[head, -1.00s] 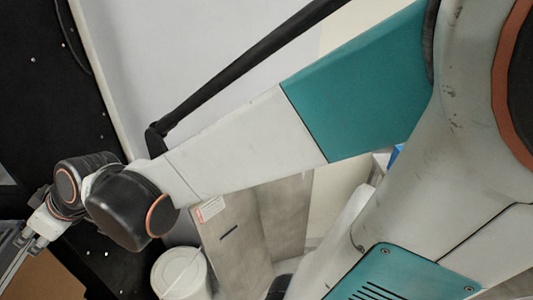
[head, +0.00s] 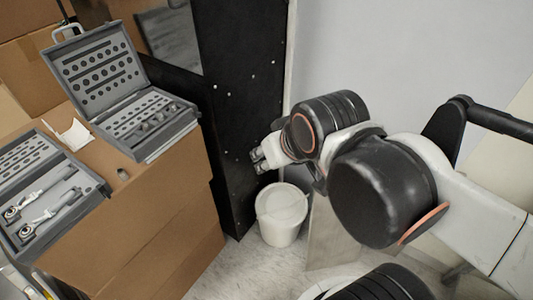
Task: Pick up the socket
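Two open grey socket cases lie on stacked cardboard boxes at the left in the head view. The far case (head: 165,147) has a raised lid with rows of holes, and several small metal sockets (head: 150,122) sit in its tray. The near case (head: 97,190) holds two ratchet wrenches (head: 45,214). Which socket is meant I cannot tell. My gripper (head: 257,160) is in mid-picture, to the right of the cases and apart from them. Its fingers are small here, and their opening is unclear. I see nothing held in it.
The cardboard boxes (head: 150,225) carry the cases, with a crumpled white paper (head: 75,135) between them. Open space lies between gripper and boxes.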

